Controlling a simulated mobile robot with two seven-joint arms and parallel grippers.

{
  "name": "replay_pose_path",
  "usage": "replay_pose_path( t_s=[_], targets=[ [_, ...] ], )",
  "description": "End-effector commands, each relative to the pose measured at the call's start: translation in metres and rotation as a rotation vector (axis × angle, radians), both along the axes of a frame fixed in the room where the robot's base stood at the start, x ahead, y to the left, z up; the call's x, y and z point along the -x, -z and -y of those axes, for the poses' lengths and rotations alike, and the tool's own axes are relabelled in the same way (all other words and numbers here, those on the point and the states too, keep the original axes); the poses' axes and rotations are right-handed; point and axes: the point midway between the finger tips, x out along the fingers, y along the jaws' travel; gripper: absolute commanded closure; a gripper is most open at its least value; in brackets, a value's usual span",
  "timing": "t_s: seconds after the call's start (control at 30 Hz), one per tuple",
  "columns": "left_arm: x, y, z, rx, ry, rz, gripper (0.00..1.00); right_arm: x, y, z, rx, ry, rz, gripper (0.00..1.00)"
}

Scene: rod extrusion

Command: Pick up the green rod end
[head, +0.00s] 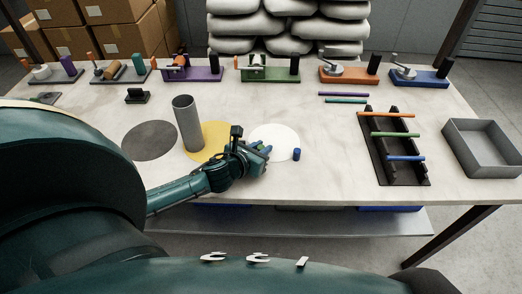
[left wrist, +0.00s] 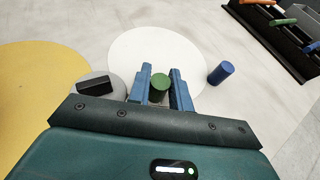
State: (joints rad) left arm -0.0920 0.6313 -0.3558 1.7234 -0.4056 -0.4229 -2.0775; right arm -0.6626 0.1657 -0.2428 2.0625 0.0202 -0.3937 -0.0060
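The green rod end (left wrist: 160,82), a short upright green cylinder, stands over the white disc (left wrist: 150,48) in the left wrist view. My left gripper (left wrist: 160,74) has its two blue fingers on either side of it, very close to its sides. I cannot tell whether they press on it. In the head view the left gripper (head: 264,150) is low over the white disc (head: 285,136), and the green rod end is mostly hidden by the fingers. My right gripper is not in view.
A blue rod end (head: 297,155) stands right of the gripper, also in the left wrist view (left wrist: 221,73). A grey tube (head: 187,124) stands left, by the yellow disc (head: 211,137). A black rack (head: 383,165) with coloured rods and a grey bin (head: 480,164) are at right.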

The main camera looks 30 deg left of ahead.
Motion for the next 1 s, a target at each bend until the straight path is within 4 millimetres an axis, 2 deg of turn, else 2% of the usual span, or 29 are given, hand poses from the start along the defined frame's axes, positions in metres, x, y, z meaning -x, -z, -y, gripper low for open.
replay_pose_path(
  t_s=[0.03, 0.23, 0.53, 0.7, 1.0],
  targets=[
    [0.000, 0.000, 0.000, 0.000, 0.000, 0.000, 0.84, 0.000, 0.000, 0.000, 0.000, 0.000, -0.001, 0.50],
    [0.000, 0.000, 0.000, 0.000, 0.000, 0.000, 1.00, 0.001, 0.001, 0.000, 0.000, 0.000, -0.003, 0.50],
    [0.000, -0.004, 0.000, -0.001, 0.000, 0.001, 1.00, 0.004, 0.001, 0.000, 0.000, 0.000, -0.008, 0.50],
    [0.000, -0.032, -0.001, -0.005, 0.003, 0.004, 1.00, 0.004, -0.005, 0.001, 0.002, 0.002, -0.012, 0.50],
    [-0.001, -0.087, 0.000, -0.003, 0.001, 0.004, 1.00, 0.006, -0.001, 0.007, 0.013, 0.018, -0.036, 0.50]
  ],
)
